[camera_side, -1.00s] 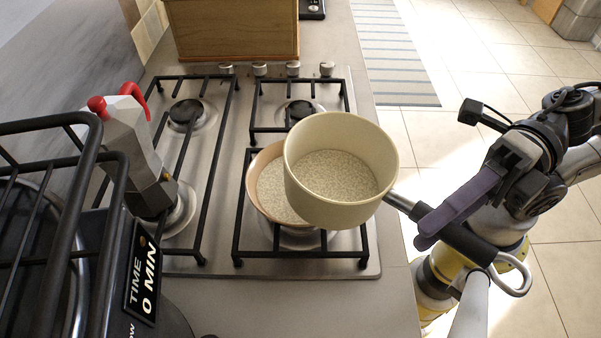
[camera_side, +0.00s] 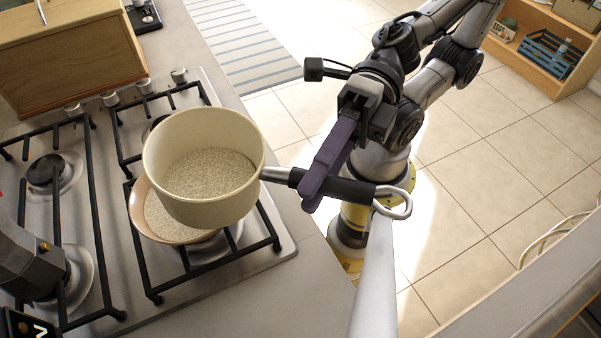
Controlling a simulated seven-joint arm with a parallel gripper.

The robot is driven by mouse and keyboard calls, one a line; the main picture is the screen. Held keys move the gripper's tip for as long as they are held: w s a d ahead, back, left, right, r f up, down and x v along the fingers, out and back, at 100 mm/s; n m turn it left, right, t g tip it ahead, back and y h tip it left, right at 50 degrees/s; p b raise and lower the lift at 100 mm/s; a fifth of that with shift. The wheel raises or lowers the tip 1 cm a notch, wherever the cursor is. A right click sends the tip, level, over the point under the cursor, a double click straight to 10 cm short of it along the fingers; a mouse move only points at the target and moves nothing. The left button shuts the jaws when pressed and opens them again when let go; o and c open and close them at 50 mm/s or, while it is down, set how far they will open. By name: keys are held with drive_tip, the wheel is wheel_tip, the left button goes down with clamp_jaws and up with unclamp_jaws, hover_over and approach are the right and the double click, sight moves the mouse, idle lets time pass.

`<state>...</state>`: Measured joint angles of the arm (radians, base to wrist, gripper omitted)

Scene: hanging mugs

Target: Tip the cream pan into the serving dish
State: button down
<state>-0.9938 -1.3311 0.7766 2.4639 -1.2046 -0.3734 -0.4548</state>
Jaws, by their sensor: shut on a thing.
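The cream pan (camera_side: 205,205) is held over the hob, its open top facing up and toward the camera. Pale speckled grains lie inside it. My gripper (camera_side: 322,178), with purple fingers, is shut on the pan's black handle (camera_side: 352,189), to the right of the pan. The serving dish (camera_side: 143,222), a shallow tan dish, sits on the hob below and partly behind the pan. Similar pale grains show in its visible part; the pan hides the rest. I cannot tell the gap between pan and dish.
The black hob grates (camera_side: 150,290) surround the dish. A metal moka pot (camera_side: 28,255) stands at the left edge. A wooden box (camera_side: 70,60) is at the back left. Bare counter (camera_side: 285,305) lies at the front, with tiled floor beyond its right edge.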

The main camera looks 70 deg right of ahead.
sight(229, 176)
drive_tip(key=shift+w+r+m+g, duration=0.15)
drive_tip(key=shift+w+r+m, duration=0.15)
drive_tip(key=shift+r, duration=0.4)
drive_tip(key=shift+w+r+m+g, duration=0.2)
drive_tip(key=shift+r+m, duration=0.1)
drive_tip(key=shift+r, duration=0.4)
